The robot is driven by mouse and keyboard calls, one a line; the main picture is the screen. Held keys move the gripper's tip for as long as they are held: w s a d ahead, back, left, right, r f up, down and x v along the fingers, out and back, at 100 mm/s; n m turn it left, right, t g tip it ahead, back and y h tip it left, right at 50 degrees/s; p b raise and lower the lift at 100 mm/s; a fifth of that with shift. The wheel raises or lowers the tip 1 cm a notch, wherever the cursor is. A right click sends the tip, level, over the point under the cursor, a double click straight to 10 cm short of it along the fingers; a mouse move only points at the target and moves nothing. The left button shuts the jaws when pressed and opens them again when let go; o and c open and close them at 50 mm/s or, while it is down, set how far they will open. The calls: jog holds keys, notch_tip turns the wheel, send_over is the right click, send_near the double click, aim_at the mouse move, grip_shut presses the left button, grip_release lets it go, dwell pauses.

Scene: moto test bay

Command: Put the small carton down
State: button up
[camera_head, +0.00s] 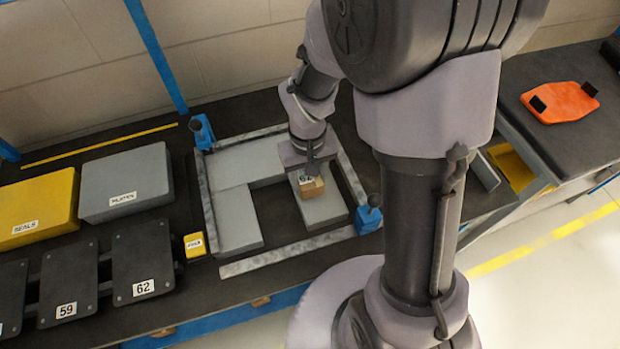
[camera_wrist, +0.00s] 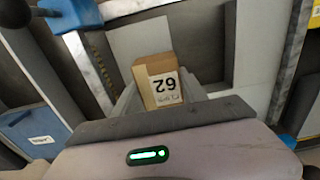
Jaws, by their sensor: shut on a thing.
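The small carton (camera_head: 314,188) is a brown box with a white label reading 62. My gripper (camera_head: 309,178) points down and is shut on it. In the wrist view the carton (camera_wrist: 148,66) sits between my fingers, with its label facing the camera. The carton is over the grey block (camera_head: 322,211) at the right front inside a metal frame (camera_head: 285,245). I cannot tell whether its underside touches that block. My gripper hides part of the carton in the head view.
Other grey blocks (camera_head: 238,218) lie inside the frame, with dark gaps between. Blue clamps (camera_head: 368,217) stand at its corners. Left are a yellow case (camera_head: 40,208), a grey case (camera_head: 126,182), a small yellow box (camera_head: 194,245) and dark plates numbered 59 and 62 (camera_head: 143,262). An orange item (camera_head: 560,103) lies far right.

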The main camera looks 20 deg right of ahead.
aim_at(311, 182)
jog(key=shift+w+d+f+b, duration=0.15)
jog(key=shift+f+b, duration=0.15)
jog(key=shift+f, duration=0.3)
jog(key=shift+w+d+f+b, duration=0.1)
jog(key=shift+d+f+b, duration=0.15)
jog(key=shift+f, duration=0.35)
jog(key=shift+w+d+f+b, duration=0.1)
jog(key=shift+f+b, duration=0.25)
jog(key=shift+f, duration=0.25)
jog(key=shift+f, duration=0.2)
jog(key=o, duration=1.5)
jog(key=shift+r, duration=0.1)
notch_tip(311, 182, up, 12)
jog(key=p, duration=0.4)
jog(key=shift+r+p, duration=0.1)
jog(key=shift+p, duration=0.2)
jog(key=s+a+r+m+t, duration=0.1)
jog(key=s+r+t, duration=0.1)
jog(key=s+r, duration=0.2)
jog(key=s+a+r+m+t+y, duration=0.1)
jog(key=s+r+m+t, duration=0.1)
jog(key=s+r, duration=0.2)
jog(key=s+a+r+m+t+y, duration=0.1)
jog(key=s+a+r, duration=0.1)
jog(key=s+r, duration=0.3)
notch_tip(311, 182, up, 3)
jog(key=shift+a+f+t, duration=0.1)
jog(key=shift+t, duration=0.3)
